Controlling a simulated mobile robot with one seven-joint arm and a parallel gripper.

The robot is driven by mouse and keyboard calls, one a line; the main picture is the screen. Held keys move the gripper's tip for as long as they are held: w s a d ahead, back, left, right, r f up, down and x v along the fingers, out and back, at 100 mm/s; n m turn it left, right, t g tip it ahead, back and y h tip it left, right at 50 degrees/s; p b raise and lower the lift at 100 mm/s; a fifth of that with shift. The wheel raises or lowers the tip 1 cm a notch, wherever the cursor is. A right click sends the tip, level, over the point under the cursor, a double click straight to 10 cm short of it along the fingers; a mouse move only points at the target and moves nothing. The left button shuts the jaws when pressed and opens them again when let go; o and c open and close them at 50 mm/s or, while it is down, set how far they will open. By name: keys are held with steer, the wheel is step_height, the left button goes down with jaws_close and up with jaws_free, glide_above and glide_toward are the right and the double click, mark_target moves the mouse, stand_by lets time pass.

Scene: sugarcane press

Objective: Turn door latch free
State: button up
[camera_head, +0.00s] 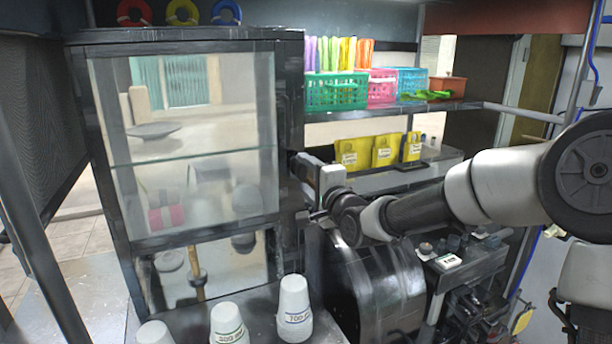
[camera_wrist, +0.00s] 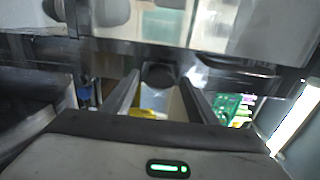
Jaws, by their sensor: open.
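A tall black-framed cabinet with a glass door (camera_head: 190,140) stands at the left in the head view. My gripper (camera_head: 304,160) is at the right edge of its frame, a little above mid-height. The latch is hard to make out in the head view. In the wrist view a dark rounded knob (camera_wrist: 160,74), which looks like the latch, sits between the tips of my two open fingers. A pale reflective panel (camera_wrist: 225,25) fills the top of that view. I cannot tell whether the fingers touch the knob.
A dark rounded machine (camera_head: 370,285) stands under my arm. A shelf to the right holds a green basket (camera_head: 336,92) and other baskets, with yellow packets (camera_head: 386,150) below.

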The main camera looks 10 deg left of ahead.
steer(key=p+v, duration=0.1)
steer(key=v, duration=1.6)
steer(key=shift+s+d, duration=0.15)
steer(key=shift+s, duration=0.05)
